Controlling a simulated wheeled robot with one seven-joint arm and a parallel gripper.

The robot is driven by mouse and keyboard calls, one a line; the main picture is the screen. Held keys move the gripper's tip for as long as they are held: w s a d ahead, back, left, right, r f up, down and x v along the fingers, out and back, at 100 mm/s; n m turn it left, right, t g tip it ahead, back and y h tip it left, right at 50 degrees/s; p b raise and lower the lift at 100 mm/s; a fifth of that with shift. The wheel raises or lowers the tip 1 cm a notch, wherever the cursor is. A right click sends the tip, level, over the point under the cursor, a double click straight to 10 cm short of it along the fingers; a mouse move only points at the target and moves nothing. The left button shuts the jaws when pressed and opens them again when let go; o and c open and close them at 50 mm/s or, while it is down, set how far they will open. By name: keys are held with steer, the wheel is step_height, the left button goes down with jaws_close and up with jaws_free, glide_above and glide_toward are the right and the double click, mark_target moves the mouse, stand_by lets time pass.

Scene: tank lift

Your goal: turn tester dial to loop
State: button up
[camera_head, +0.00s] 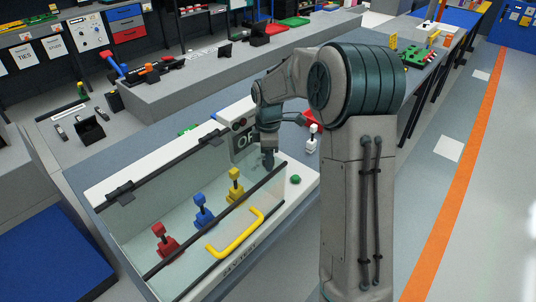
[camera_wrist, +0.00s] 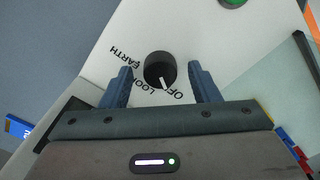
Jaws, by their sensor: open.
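The tester dial (camera_wrist: 156,62) is a round black knob with a white pointer mark, on a white panel in the wrist view. The labels EARTH (camera_wrist: 125,54), LOOP (camera_wrist: 137,82) and OFF (camera_wrist: 181,95) curve around it. The white mark points down and slightly right, nearer OFF than LOOP. My gripper (camera_wrist: 161,69) is open, with one blue finger on each side of the dial. A gap shows between each finger and the knob, and I cannot tell how deep the tips reach. In the head view my gripper (camera_head: 268,162) is over the tester end of the white unit; the dial is hidden there.
A clear-walled tank (camera_head: 135,222) stands left of my gripper, holding red (camera_head: 166,243), blue (camera_head: 203,214) and yellow (camera_head: 236,188) pieces. A yellow handle (camera_head: 237,236) is on its front. A green button (camera_head: 295,179) and a white piece (camera_head: 312,143) are to the right.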

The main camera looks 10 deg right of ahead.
steer(key=c, duration=1)
steer(key=m+b, duration=0.1)
steer(key=m, duration=0.4)
steer(key=shift+m, duration=0.4)
steer(key=m+b, duration=0.1)
steer(key=m, duration=0.4)
steer(key=shift+m, duration=0.4)
steer(key=o, duration=1)
